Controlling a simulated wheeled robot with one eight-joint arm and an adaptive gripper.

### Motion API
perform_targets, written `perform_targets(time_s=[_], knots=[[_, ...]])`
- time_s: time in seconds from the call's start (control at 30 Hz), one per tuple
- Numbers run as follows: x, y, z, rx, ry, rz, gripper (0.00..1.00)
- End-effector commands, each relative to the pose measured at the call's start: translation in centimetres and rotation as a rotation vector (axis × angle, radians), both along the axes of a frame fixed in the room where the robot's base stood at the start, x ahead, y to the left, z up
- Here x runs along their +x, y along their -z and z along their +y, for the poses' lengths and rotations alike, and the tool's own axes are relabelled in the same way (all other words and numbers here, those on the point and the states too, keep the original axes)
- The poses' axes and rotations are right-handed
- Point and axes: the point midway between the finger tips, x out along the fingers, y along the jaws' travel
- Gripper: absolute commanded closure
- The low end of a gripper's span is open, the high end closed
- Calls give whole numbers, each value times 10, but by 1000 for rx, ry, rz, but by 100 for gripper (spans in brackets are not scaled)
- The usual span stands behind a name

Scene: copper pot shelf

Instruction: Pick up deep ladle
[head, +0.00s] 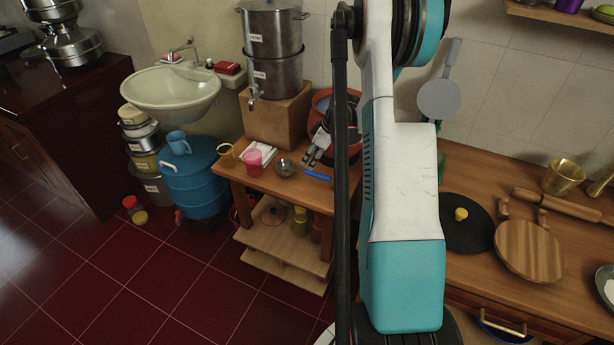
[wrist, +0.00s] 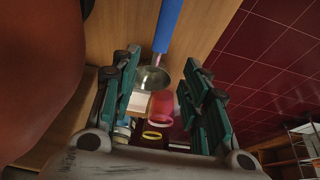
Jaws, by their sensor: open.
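The deep ladle lies on the small wooden table, with a round metal bowl (head: 285,168) and a blue handle (head: 317,175) pointing right. In the wrist view its bowl (wrist: 153,80) and blue handle (wrist: 168,25) show beyond and between my fingers. My gripper (head: 312,158) is open and empty, just above and behind the ladle. In the wrist view my gripper (wrist: 163,72) has its green-sided fingers spread on both sides of the bowl. The exact height of the fingertips over the ladle is hard to tell.
A large terracotta pot (head: 321,101) stands close behind my gripper. A wooden box (head: 276,117) carries stacked steel containers.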

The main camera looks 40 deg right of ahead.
Motion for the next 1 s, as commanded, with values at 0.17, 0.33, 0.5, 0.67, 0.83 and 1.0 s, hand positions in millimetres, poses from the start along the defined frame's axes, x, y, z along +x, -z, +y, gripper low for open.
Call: perform_targets(time_s=[0.17, 0.33, 0.5, 0.67, 0.83, 1.0], knots=[[10, 28, 5, 1, -1, 0, 58], [14, 36, 6, 0, 0, 0, 58], [16, 48, 6, 0, 0, 0, 58], [22, 73, 5, 0, 0, 0, 58], [29, 86, 9, 0, -1, 0, 58], [29, 85, 9, 0, 0, 0, 58]])
